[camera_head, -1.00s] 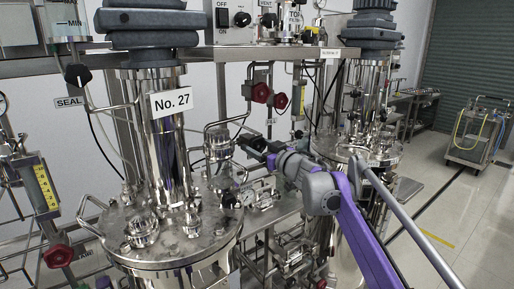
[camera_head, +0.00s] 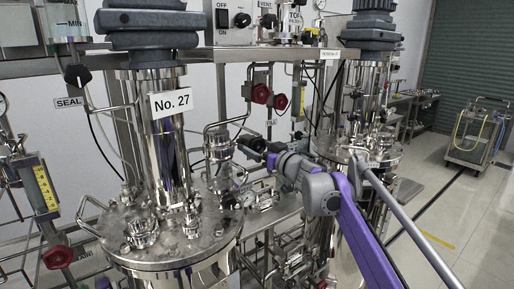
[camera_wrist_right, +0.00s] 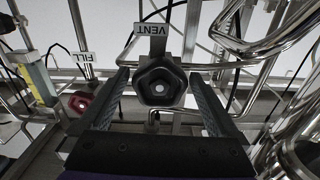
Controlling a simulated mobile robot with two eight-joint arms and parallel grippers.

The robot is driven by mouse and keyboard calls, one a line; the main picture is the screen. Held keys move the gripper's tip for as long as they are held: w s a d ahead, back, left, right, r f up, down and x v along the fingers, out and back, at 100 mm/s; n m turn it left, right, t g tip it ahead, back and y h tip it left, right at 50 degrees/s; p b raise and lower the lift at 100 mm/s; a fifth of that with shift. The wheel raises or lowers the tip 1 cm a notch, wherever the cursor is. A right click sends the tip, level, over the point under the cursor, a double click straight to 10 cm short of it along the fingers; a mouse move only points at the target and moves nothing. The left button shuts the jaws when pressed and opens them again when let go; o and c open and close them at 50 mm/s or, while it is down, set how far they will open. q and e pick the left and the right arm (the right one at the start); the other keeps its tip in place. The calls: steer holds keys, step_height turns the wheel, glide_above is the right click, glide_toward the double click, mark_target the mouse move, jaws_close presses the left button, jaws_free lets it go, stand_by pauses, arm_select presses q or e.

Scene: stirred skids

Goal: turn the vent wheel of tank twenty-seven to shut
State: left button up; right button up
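Tank twenty-seven (camera_head: 165,255) is the shiny steel vessel at the left of the head view, with a "No. 27" plate (camera_head: 171,103) on its column. The vent wheel (camera_wrist_right: 161,85) is a black, lobed knob with a pale centre, below a "VENT" label (camera_wrist_right: 153,29) in the right wrist view. My right gripper (camera_wrist_right: 161,78) is open, with one finger on each side of the wheel and a small gap at each side. In the head view my right gripper (camera_head: 250,146) reaches left beside the tank's top fittings, and the wheel is not clear there. My left gripper is not in view.
A "FILL" label (camera_wrist_right: 80,58) and a red wheel (camera_wrist_right: 80,103) are left of the vent wheel. Curved steel pipes (camera_wrist_right: 265,45) run close on the right. A second tank (camera_head: 355,150) stands behind my right arm. Open floor (camera_head: 480,200) lies at the right.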

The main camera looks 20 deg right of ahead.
steer(key=shift+s, duration=0.1)
steer(key=b+v, duration=0.1)
steer(key=v, duration=0.9)
steer(key=shift+s, duration=0.35)
